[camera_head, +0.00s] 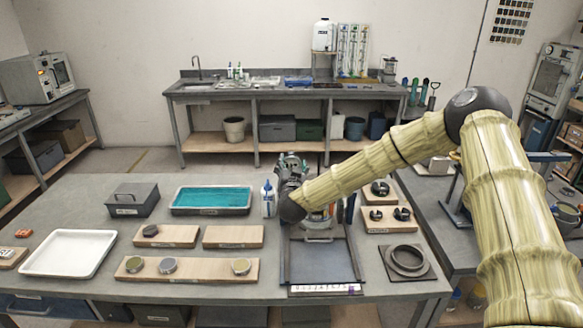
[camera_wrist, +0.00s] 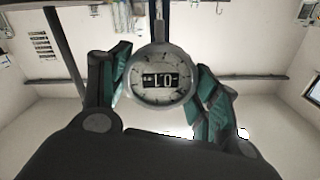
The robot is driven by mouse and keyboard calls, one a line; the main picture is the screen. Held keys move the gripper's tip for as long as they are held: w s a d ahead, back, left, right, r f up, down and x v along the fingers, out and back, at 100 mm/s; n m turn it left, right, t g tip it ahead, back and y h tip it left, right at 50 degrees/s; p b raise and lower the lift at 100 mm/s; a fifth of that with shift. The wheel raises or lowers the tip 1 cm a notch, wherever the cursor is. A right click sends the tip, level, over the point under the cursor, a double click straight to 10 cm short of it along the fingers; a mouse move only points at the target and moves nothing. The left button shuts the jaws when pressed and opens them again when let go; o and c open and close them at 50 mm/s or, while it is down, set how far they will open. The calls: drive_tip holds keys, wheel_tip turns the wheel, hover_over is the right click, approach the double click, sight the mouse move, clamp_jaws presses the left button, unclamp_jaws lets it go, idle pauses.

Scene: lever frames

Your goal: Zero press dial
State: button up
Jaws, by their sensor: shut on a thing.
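The press dial (camera_wrist: 161,80) is a round grey gauge in the middle of the wrist view. Its face has tick marks around a dark window with pale characters, which I cannot read surely. A thin stem rises from its top. My gripper (camera_wrist: 160,66) has its green-padded fingers on both sides of the dial, shut on it. In the head view my gripper (camera_head: 291,168) is at the far side of the press (camera_head: 320,262), a dark grey flat frame with a handle. My arm hides most of the press's upper part and the dial there.
A glue bottle (camera_head: 268,198) stands close left of my gripper. A teal-filled tray (camera_head: 211,199), a grey box (camera_head: 133,199) and wooden boards (camera_head: 232,237) lie further left. Boards with black parts (camera_head: 388,218) and a ring on a plate (camera_head: 406,261) lie right.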

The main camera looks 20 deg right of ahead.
drive_tip(key=shift+s+f, duration=0.1)
drive_tip(key=shift+f, duration=0.2)
drive_tip(key=o, duration=0.8)
drive_tip(key=shift+c, duration=0.2)
drive_tip(key=shift+o, duration=1.3)
drive_tip(key=shift+r, duration=0.15)
drive_tip(key=v, duration=1.1)
drive_tip(key=shift+s, duration=0.35)
drive_tip(key=shift+a, duration=0.1)
